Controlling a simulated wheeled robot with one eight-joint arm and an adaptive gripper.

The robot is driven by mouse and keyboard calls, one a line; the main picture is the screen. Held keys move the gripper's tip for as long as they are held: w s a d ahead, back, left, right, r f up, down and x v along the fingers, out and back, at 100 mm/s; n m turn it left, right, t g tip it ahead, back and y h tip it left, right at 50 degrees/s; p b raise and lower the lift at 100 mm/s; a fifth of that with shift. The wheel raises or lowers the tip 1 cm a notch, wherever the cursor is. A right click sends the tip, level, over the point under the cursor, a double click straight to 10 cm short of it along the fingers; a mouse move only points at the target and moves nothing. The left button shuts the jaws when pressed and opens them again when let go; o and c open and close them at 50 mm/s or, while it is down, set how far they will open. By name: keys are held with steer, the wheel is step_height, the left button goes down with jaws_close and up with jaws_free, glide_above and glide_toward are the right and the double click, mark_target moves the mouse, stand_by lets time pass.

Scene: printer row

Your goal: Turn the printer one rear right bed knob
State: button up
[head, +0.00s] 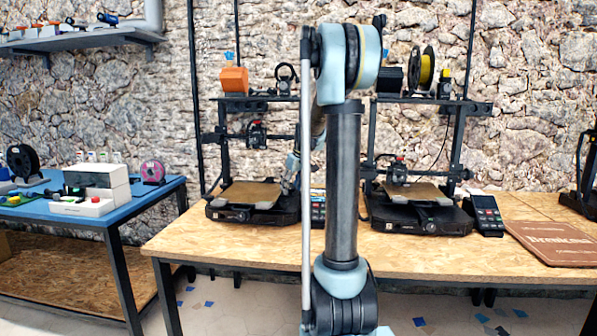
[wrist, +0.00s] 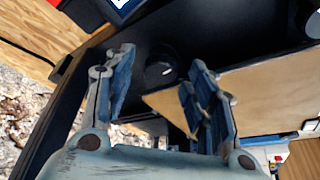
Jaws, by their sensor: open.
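The left printer (head: 257,212), with a tan bed (head: 247,194), stands on the table in the head view. My gripper (head: 288,184) is at the right side of that bed, partly hidden by my arm. In the wrist view my gripper (wrist: 158,62) is open, its blue-grey fingers apart. A dark round knob (wrist: 160,73) shows between the fingers, beside a corner of the tan bed plate (wrist: 250,92). No finger clearly touches the knob. The knob cannot be made out in the head view.
A second printer (head: 418,210) stands to the right, with a control unit (head: 486,214) and a brown board (head: 555,243) beyond it. A blue table (head: 150,199) is at the left.

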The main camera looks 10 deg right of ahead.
steer(key=n, duration=0.2)
steer(key=n+g+y, duration=0.1)
steer(key=n, duration=0.1)
steer(key=shift+w+d+n+y, duration=0.2)
steer(key=shift+n+y, duration=0.1)
steer(key=shift+n, duration=0.1)
steer(key=n+g, duration=0.1)
steer(key=n, duration=0.3)
steer(key=shift+w+y, duration=0.15)
steer(key=shift+y, duration=0.25)
steer(key=v, duration=1.7)
steer(key=shift+w+r+g, duration=0.25)
steer(key=shift+w+g, duration=0.05)
steer(key=shift+d, duration=0.1)
